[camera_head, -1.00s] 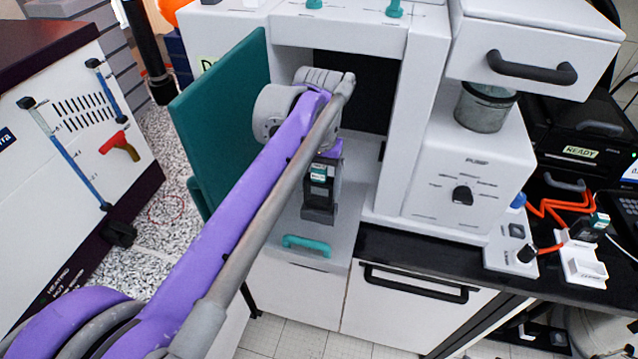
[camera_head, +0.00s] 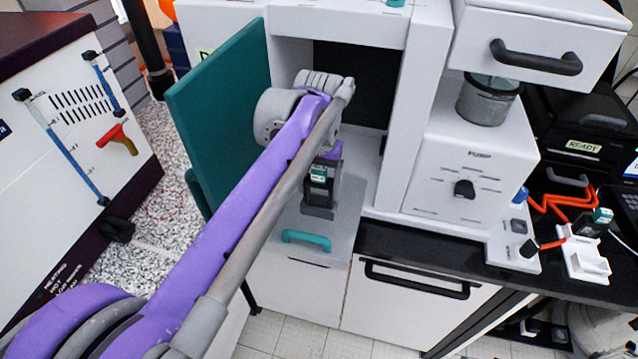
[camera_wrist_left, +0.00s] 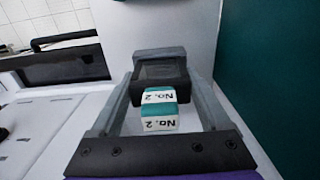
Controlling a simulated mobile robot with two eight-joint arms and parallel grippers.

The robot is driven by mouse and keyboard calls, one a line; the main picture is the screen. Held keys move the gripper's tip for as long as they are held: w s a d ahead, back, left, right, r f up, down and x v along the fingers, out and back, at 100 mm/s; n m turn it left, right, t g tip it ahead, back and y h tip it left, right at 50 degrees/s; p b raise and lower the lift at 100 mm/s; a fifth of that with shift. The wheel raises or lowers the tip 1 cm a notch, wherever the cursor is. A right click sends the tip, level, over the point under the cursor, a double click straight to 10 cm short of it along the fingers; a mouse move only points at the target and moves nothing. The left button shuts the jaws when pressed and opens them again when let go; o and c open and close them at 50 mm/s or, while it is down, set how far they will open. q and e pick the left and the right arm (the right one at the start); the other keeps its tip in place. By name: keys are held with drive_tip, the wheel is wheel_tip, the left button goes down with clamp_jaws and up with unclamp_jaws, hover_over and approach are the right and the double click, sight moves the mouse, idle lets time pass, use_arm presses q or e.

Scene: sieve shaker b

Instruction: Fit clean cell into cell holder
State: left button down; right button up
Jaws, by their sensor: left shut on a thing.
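A cell (camera_head: 318,182) with a dark body and a teal-and-white label is between the fingers of my left gripper (camera_head: 321,198). My left gripper is shut on it and points down in front of the open bay of the white machine. In the left wrist view, the cell (camera_wrist_left: 158,112) shows its teal and white end, marked "No. 2", between the two grey fingers. A dark grey block (camera_wrist_left: 160,56) lies at the far end of the fingers. I cannot tell whether it is the cell holder or whether the cell touches it. My right gripper is not in view.
An open teal door (camera_head: 220,115) stands close to the left of my arm. A white pillar bounds the bay on the right. A drawer with a teal handle (camera_head: 306,240) lies below. Another teal-topped cell (camera_head: 602,217) sits by a white stand (camera_head: 584,262) at far right.

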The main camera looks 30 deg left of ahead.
sight(319, 169)
use_arm(q)
drive_tip(key=shift+f+b, duration=0.55)
drive_tip(key=shift+f, duration=0.65)
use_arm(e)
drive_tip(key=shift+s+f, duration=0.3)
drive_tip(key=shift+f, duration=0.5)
use_arm(q)
unclamp_jaws()
wheel_tip(319, 169, up, 11)
drive_tip(key=shift+f+p, duration=0.1)
drive_tip(key=shift+p, duration=0.4)
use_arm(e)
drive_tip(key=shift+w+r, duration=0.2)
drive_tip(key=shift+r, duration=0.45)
